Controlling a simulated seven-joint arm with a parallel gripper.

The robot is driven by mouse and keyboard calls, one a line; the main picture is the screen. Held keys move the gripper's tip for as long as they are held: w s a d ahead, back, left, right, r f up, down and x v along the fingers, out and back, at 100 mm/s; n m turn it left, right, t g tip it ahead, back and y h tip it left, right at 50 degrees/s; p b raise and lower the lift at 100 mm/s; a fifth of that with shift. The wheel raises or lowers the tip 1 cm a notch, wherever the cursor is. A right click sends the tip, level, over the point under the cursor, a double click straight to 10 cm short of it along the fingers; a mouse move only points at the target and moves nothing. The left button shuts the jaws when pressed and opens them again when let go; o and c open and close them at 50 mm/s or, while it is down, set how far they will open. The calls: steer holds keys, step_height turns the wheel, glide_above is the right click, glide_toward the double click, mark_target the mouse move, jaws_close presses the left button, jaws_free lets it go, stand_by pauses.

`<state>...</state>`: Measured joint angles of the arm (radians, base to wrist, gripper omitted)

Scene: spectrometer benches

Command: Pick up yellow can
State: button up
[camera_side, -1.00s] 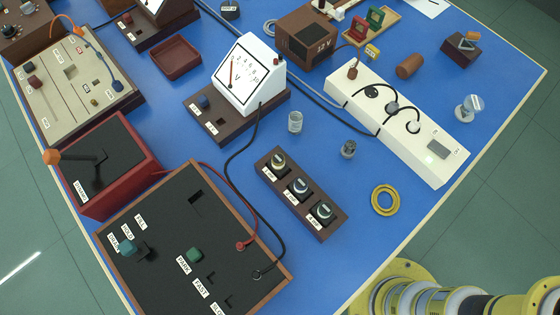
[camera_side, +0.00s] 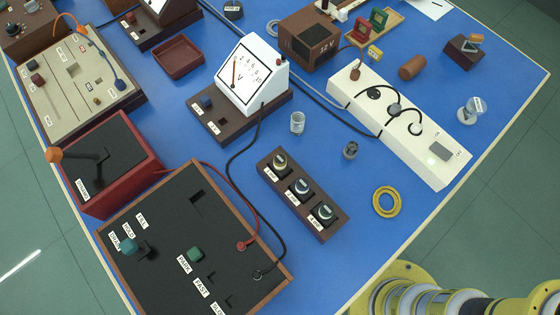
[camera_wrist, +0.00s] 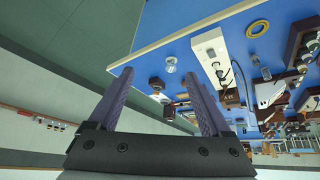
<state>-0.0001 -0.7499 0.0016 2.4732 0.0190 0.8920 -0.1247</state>
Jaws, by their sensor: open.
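A small yellow thing (camera_side: 374,53) with a pale label stands at the front edge of a wooden stand at the upper right of the side view. It is too small to tell whether it is a can. I cannot make it out in the wrist view. A flat yellow ring (camera_side: 386,201) lies on the blue table and also shows in the wrist view (camera_wrist: 257,28). My gripper (camera_wrist: 157,73) is open with nothing between its fingers. It points past the table's edge and touches nothing. The side view does not show the gripper.
A white socket strip (camera_side: 400,120) with black leads lies near the yellow ring. A brown cylinder (camera_side: 412,67), a glass jar (camera_side: 297,122) and a small metal piece (camera_side: 350,150) stand or lie around it. A meter (camera_side: 252,75) and cables fill the middle. Blue table is bare around the ring.

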steer(key=w+a+r+n+y, duration=0.1)
steer(key=w+a+r+n, duration=0.2)
steer(key=w+r, duration=0.15)
steer(key=w+a+r+n+y, duration=0.1)
steer(key=w+a+r+n, duration=0.1)
steer(key=w+a+r, duration=0.3)
steer(key=w+a+f+n+y, duration=0.2)
steer(key=w+a+n, duration=0.3)
steer(key=w+a, duration=0.5)
steer(key=n+g, duration=0.6)
steer(key=n, duration=0.1)
glide_above(281, 157)
steer(key=d, duration=0.4)
step_height(281, 157, down, 18)
steer(key=x, duration=0.7)
steer(key=shift+s, duration=0.15)
steer(key=shift+x, duration=2.65)
steer(key=shift+w+d, duration=0.1)
steer(key=shift+w, duration=0.1)
